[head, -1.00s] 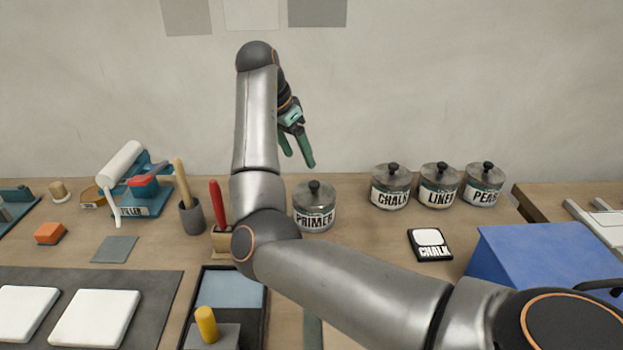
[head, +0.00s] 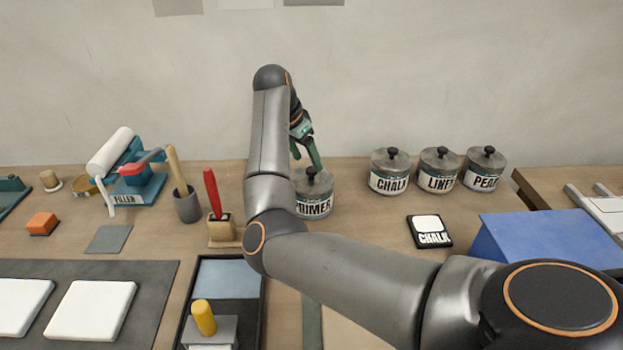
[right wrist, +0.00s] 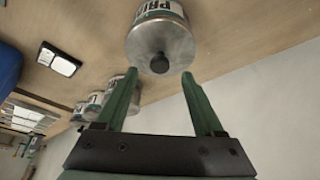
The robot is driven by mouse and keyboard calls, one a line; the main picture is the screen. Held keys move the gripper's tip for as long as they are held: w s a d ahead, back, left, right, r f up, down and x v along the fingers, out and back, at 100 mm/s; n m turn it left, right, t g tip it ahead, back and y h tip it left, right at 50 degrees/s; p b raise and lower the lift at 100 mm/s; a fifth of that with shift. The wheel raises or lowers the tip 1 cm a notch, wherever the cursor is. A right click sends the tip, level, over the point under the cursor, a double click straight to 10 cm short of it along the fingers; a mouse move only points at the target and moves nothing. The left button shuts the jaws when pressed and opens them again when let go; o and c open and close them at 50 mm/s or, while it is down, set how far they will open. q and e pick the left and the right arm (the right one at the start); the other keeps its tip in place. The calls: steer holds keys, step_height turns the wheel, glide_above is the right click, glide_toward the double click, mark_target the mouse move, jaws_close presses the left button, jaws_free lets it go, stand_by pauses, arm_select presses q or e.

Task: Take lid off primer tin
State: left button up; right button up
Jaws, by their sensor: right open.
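The primer tin (head: 314,194) is a round tin with a "PRIMER" label. Its grey metal lid (head: 322,181) is on it, with a dark knob (head: 311,172) on top. My right gripper (head: 309,166) is open just above the tin, its green fingers pointing down. In the right wrist view the lid (right wrist: 165,42) and knob (right wrist: 159,64) show beyond the two fingertips (right wrist: 160,76), and nothing is between the fingers. My right forearm covers part of the tin's left side in the head view. My left gripper does not show.
Three similar lidded tins (head: 389,172) stand to the right, the nearest labelled "CHALK". A red-handled tool in a wooden block (head: 222,232) stands left of the primer tin.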

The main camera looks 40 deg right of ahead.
mark_target(311, 169)
steer(key=x, duration=0.3)
steer(key=shift+d+f, duration=0.15)
steer(key=shift+f, duration=0.15)
jaws_close()
stand_by(0.3)
